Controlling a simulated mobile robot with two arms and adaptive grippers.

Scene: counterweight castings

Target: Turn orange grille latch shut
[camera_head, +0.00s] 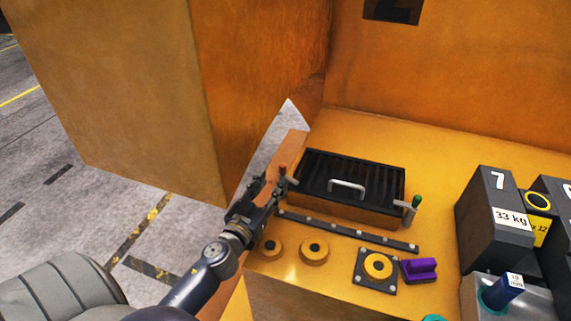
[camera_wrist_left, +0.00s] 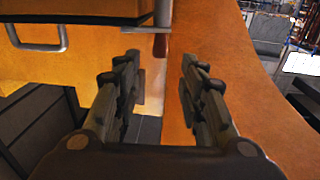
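A black slatted grille (camera_head: 345,175) with a pale bar handle (camera_head: 346,186) lies on the yellow-orange casting. At its left end stands a metal latch post with an orange-red knob (camera_head: 283,169). In the left wrist view the reddish latch knob (camera_wrist_left: 162,45) hangs beside the grille's edge, beyond the fingers. A second latch with a green knob (camera_head: 416,201) is at the grille's right end. My left gripper (camera_head: 273,188) is close to the orange latch. In the left wrist view its fingers (camera_wrist_left: 160,72) are apart with nothing between them. My right gripper is not in view.
A tall orange block (camera_head: 130,90) rises left of the arm. A dark bolted strip (camera_head: 345,230), round yellow bosses (camera_head: 314,252) and a purple part (camera_head: 419,269) lie in front of the grille. Black weights (camera_head: 495,225) stand at right.

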